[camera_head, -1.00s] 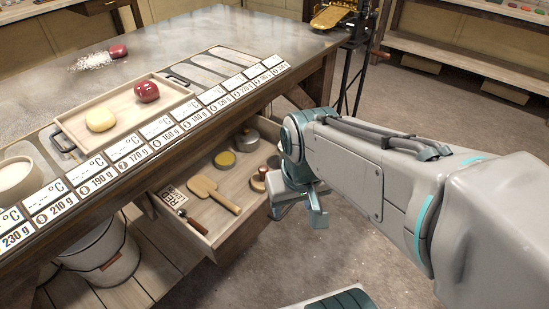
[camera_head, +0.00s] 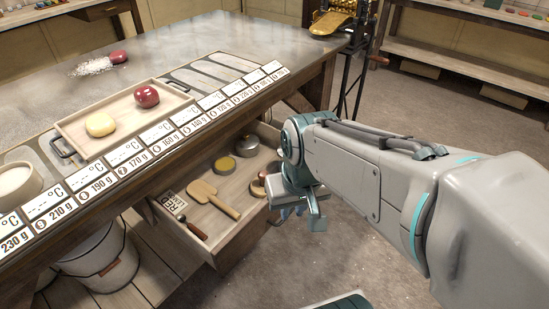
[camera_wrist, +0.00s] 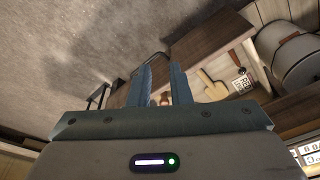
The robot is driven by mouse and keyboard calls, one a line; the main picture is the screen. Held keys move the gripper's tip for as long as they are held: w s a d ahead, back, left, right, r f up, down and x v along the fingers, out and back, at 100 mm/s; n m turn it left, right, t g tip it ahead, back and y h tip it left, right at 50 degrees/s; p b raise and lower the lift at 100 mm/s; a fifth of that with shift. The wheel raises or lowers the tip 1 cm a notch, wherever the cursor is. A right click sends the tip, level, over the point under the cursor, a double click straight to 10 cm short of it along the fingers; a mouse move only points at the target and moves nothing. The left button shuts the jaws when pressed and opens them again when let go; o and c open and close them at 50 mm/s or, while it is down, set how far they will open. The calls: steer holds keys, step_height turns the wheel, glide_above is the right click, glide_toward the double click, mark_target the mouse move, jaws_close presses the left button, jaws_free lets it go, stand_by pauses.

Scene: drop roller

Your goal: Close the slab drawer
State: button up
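The slab drawer (camera_head: 236,246) stands pulled out under the worktable. It holds a wooden paddle (camera_head: 214,198), a small tool with a dark handle (camera_head: 192,228), a label card (camera_head: 173,201) and round tins (camera_head: 247,146). In the wrist view its dark wooden front (camera_wrist: 208,42) lies beyond my fingers, with the paddle (camera_wrist: 212,86) behind it. My gripper (camera_wrist: 163,82) has its two fingers apart, with no object clearly held between them. In the head view my gripper (camera_head: 287,214) is at the drawer's right side, partly hidden by my wrist. I cannot tell whether it touches the drawer.
The worktable (camera_head: 190,45) carries a wooden tray (camera_head: 75,134) with a yellow and a red ball, a bowl (camera_head: 17,184) and a row of weight labels. A bucket (camera_head: 100,262) stands below the drawer's left. The floor (camera_head: 430,110) on the right is open.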

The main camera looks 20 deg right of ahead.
steer(key=w+d+m+y, duration=0.1)
steer(key=w+m, duration=0.1)
steer(key=w+d+f+m+y+b, duration=0.1)
steer(key=w+m, duration=0.1)
steer(key=m, duration=0.1)
steer(key=w+d+f+m+y, duration=0.1)
steer(key=w+m, duration=0.2)
steer(key=shift+d+f+g, duration=0.1)
steer(key=shift+d+g, duration=0.2)
steer(key=shift+d, duration=0.1)
jaws_close()
steer(key=w+d+f+m+t+y+b, duration=0.1)
steer(key=w+d+f+m+t, duration=0.2)
steer(key=d+m, duration=0.5)
steer(key=w+d+f+m+t+b, duration=0.1)
steer(key=w+d+f+m, duration=0.4)
steer(key=d, duration=0.4)
steer(key=w+d+f+m+t+y+b, duration=0.15)
steer(key=w+d+m, duration=0.25)
steer(key=d+m, duration=0.45)
steer(key=w+r+x, duration=0.1)
steer(key=x, duration=1.1)
steer(key=shift+w+a+n+b, duration=0.25)
steer(key=shift+w+n+b, duration=0.1)
steer(key=shift+w+n, duration=0.15)
steer(key=shift+r+h, duration=0.1)
steer(key=shift+h, duration=0.15)
